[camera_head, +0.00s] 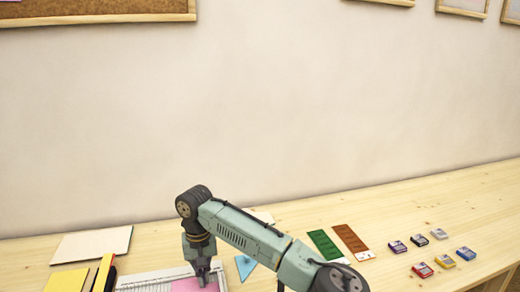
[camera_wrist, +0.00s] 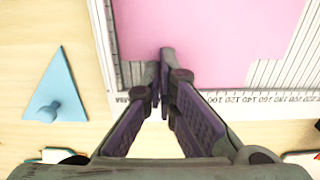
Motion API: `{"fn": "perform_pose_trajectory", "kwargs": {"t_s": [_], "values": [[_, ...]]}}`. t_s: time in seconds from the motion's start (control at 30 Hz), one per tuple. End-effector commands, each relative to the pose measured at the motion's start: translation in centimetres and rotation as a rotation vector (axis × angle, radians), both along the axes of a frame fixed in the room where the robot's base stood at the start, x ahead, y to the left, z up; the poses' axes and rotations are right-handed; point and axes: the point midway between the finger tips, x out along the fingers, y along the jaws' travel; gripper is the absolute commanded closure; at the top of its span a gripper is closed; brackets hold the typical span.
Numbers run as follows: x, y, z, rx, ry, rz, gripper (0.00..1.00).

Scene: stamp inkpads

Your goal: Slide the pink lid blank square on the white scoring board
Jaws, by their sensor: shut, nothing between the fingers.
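The pink lid blank (camera_wrist: 215,35) lies on the white scoring board (camera_wrist: 262,75), which has ruled lines and a numbered scale along its edges. In the wrist view the pink blank's near edge runs roughly along the board, but I cannot tell whether it is fully square. My gripper (camera_wrist: 160,75) is shut with nothing between its fingers, its tips over the blank's near left corner. I cannot tell whether they touch it. In the head view the pink blank (camera_head: 190,286) and the board (camera_head: 145,280) are partly cut off at the bottom, beneath my gripper (camera_head: 203,282).
A blue triangle with a knob (camera_wrist: 58,90) lies just beside the board. Green (camera_head: 324,244) and brown (camera_head: 351,238) strips and several inkpads (camera_head: 422,270) lie right. A pale sheet (camera_head: 92,245), yellow sheet (camera_head: 66,281) and black-and-yellow item (camera_head: 104,272) lie left.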

Motion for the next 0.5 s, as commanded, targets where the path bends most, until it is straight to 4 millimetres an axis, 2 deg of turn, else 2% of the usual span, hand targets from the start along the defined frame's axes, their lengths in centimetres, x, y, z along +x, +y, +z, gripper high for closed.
{"fn": "perform_pose_trajectory", "kwargs": {"t_s": [0.5], "values": [[0.54, -0.32, 0.06, 0.0, 0.0, -0.004, 1.0]]}}
